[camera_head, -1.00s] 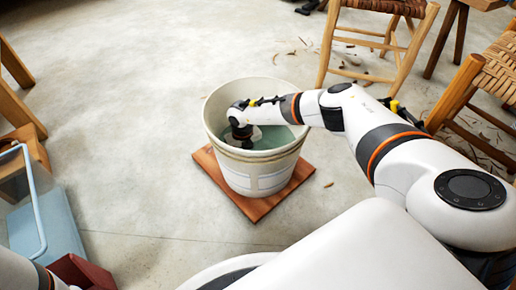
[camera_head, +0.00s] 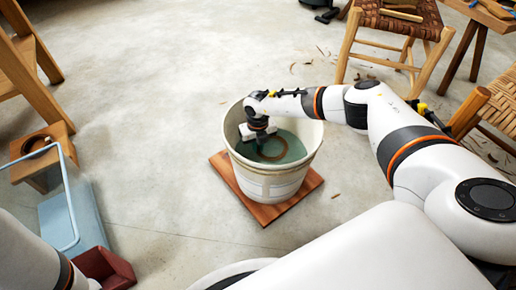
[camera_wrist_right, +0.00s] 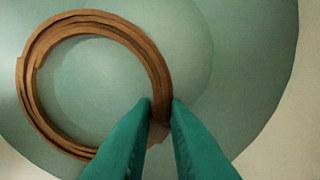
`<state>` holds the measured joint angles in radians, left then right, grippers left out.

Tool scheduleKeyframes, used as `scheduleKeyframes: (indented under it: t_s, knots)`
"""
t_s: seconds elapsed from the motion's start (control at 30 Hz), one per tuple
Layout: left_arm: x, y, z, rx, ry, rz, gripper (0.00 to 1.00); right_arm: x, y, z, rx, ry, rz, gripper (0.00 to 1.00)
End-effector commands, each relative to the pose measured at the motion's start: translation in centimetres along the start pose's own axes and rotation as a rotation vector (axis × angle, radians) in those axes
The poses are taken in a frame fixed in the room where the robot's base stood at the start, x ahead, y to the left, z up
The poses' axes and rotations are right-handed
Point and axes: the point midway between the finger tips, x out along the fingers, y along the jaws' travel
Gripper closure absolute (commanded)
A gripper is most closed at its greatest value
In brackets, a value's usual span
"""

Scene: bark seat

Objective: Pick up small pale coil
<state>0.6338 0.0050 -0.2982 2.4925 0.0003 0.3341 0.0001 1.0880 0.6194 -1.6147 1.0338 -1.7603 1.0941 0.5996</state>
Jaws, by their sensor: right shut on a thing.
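A thin, tan-brown coil (camera_head: 279,150) shows as a ring in the white bucket, against the green water. In the right wrist view the coil (camera_wrist_right: 30,75) is a ring of several layers, and its lower right edge lies between my green fingertips. My right gripper (camera_head: 261,140) reaches into the bucket from above and is shut on that edge; its fingertips also show in the right wrist view (camera_wrist_right: 161,108). I cannot tell whether the coil is clear of the water. Of my left arm only a part shows at lower left; its gripper is out of view.
The white bucket (camera_head: 262,186) stands on a reddish board (camera_head: 305,190), and its rim surrounds the gripper. A clear blue-based container (camera_head: 75,215) and a wooden block (camera_head: 45,175) with a dark ring are at left. Woven-seat chairs (camera_head: 400,20) stand at upper right. The floor between is open.

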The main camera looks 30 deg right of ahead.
Motion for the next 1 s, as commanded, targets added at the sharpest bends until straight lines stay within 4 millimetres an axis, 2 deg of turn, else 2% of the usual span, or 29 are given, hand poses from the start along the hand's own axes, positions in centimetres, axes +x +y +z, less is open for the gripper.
scheduleKeyframes:
  t_s: [0.03,0.27,1.0]
  knots:
    - [0.3,0.2,-0.4,-0.002,0.010,0.003,0.65,-1.0,0.0,0.0,0.000,0.000,0.000,1.00]
    - [1.4,0.4,-0.8,-0.003,0.010,0.004,0.65,-2.4,0.0,0.0,0.000,0.000,0.000,1.00]
    - [8.7,1.7,-3.0,-0.003,0.009,0.003,0.65,-10.1,0.0,0.0,0.000,-0.001,0.000,1.00]
